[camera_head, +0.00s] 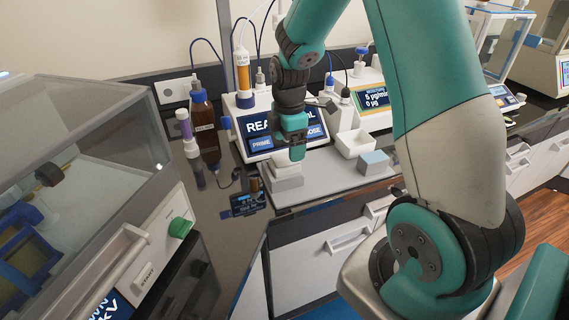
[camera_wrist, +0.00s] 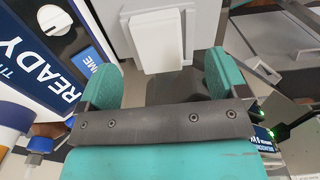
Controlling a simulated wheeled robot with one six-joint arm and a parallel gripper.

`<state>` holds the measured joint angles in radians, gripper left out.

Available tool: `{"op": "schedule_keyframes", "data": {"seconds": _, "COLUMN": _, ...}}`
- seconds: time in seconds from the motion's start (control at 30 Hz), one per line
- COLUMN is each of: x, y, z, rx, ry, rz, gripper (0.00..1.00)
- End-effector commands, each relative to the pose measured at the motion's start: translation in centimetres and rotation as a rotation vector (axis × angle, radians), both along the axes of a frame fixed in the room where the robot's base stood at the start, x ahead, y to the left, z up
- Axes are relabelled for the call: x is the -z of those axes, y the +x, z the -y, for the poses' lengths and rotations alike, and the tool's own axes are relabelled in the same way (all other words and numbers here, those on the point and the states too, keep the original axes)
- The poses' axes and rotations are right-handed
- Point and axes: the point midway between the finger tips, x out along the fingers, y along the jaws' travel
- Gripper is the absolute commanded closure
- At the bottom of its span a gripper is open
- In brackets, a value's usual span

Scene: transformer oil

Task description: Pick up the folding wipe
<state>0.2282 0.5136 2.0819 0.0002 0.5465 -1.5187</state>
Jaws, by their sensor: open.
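A small white folded pad, apparently the folding wipe (camera_head: 301,173), lies on top of a light grey block (camera_head: 286,184) at the left end of the grey mat. My gripper (camera_head: 297,153) is just above it, pointing down. In the wrist view the white pad (camera_wrist: 157,40) shows ahead, roughly between my two teal fingers (camera_wrist: 163,78). The fingers are spread apart with nothing held. Whether a finger touches the pad cannot be told.
A white open tray (camera_head: 354,143) and a blue-grey block (camera_head: 375,162) stand to the right on the mat (camera_head: 328,178). Behind is a titrator with a screen (camera_head: 262,143).

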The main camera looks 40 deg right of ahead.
Motion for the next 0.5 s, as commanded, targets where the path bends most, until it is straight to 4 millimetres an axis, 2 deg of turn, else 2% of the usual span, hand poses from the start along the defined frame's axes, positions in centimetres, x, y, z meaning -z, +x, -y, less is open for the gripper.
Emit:
{"op": "schedule_keyframes", "data": {"seconds": 0.13, "x": 1.1, "y": 0.1, "z": -0.4, "rx": -0.001, "ry": 0.001, "rz": -0.004, "gripper": 0.08}}
{"op": "schedule_keyframes", "data": {"seconds": 0.37, "x": 4.5, "y": 0.5, "z": -0.9, "rx": 0.0, "ry": 0.001, "rz": -0.003, "gripper": 0.08}}
{"op": "schedule_keyframes", "data": {"seconds": 0.5, "x": 5.3, "y": 0.5, "z": -0.9, "rx": 0.0, "ry": 0.0, "rz": 0.0, "gripper": 0.08}}
